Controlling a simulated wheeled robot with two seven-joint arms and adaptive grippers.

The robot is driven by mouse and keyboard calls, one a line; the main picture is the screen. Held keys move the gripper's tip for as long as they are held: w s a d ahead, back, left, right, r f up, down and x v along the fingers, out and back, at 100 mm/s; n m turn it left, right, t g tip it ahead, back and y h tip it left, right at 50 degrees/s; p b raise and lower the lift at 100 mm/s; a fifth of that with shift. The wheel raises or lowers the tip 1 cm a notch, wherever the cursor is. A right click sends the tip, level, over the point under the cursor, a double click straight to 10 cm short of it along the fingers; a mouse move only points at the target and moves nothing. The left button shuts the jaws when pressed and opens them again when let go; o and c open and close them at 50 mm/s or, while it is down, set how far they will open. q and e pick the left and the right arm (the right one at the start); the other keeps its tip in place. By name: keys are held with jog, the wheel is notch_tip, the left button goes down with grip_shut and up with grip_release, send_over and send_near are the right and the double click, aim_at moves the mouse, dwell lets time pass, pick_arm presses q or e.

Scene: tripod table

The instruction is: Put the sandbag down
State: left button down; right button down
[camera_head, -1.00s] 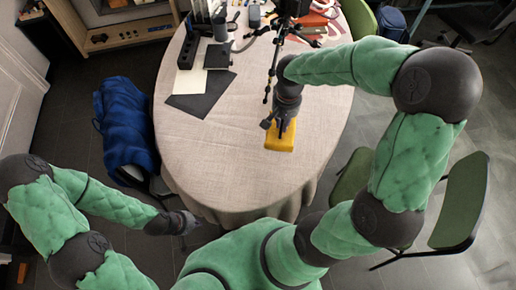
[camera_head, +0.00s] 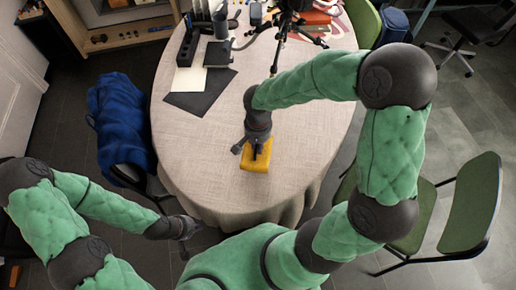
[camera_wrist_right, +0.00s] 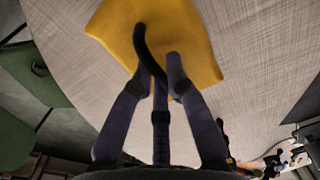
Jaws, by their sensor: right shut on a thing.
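The yellow sandbag (camera_head: 256,162) is over the near middle part of the cloth-covered oval table (camera_head: 205,160). My right gripper (camera_head: 258,147) is directly above it. In the right wrist view, the fingers (camera_wrist_right: 158,82) are shut on the black strap (camera_wrist_right: 140,45) of the yellow sandbag (camera_wrist_right: 195,35). The tabletop shows close behind the bag; I cannot tell whether the bag touches it. The black tripod (camera_head: 283,40) stands at the far side of the table, partly cut off. My left gripper (camera_head: 190,228) hangs low beside the table's near left edge, its fingers too small to judge.
A dark sheet (camera_head: 200,95), a pale sheet and black equipment lie at the table's far left. Green chairs (camera_head: 470,205) stand at the right. The cloth around the sandbag is clear.

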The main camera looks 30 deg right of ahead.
jog(key=shift+f, duration=0.85)
jog(key=shift+w, duration=0.1)
jog(key=shift+f+b, duration=0.15)
jog(key=shift+b, duration=0.2)
jog(key=c, duration=1.2)
grip_release()
jog(key=shift+c, duration=0.2)
